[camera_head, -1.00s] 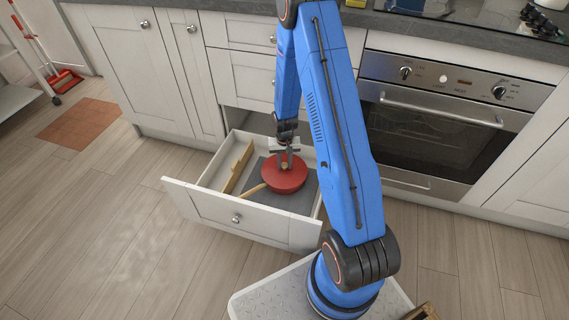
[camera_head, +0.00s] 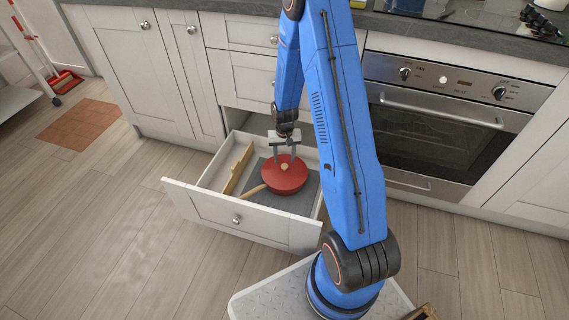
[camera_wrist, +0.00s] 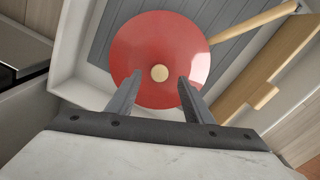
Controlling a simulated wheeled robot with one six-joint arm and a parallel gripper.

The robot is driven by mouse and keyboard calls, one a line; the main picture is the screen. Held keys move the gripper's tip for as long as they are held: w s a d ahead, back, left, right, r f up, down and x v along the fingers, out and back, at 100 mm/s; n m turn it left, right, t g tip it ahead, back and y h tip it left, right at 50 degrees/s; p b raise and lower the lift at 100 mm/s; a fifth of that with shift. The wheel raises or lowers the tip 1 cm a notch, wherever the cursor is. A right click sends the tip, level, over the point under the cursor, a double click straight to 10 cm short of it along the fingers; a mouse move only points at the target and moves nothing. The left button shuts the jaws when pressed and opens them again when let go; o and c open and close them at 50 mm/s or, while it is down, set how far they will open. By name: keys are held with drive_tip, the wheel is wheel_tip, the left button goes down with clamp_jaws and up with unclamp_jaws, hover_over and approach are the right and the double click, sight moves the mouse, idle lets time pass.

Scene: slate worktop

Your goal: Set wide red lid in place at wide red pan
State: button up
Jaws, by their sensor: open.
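The wide red lid (camera_head: 285,178), with a round wooden knob, lies on the wide red pan (camera_head: 252,190) in the open drawer. In the wrist view the lid (camera_wrist: 160,32) looks centred and covers nearly all of the pan; the pan's wooden handle (camera_wrist: 252,23) sticks out at the upper right. Whether the rims meet fully is hard to tell. My gripper (camera_head: 284,155) is open and empty just above the lid. In the wrist view its fingers (camera_wrist: 159,82) stand apart, either side of the knob.
The open drawer (camera_head: 205,205) has a grey mat (camera_head: 293,204) under the pan. A wooden divider (camera_head: 236,168) stands to the pan's left. The oven (camera_head: 440,130) is to the right, and the worktop (camera_head: 250,27) is above and behind. Floor is clear in front on the left.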

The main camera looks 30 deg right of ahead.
wheel_tip(320, 180, up, 13)
drive_tip(key=shift+f, duration=0.15)
idle(0.4)
idle(0.5)
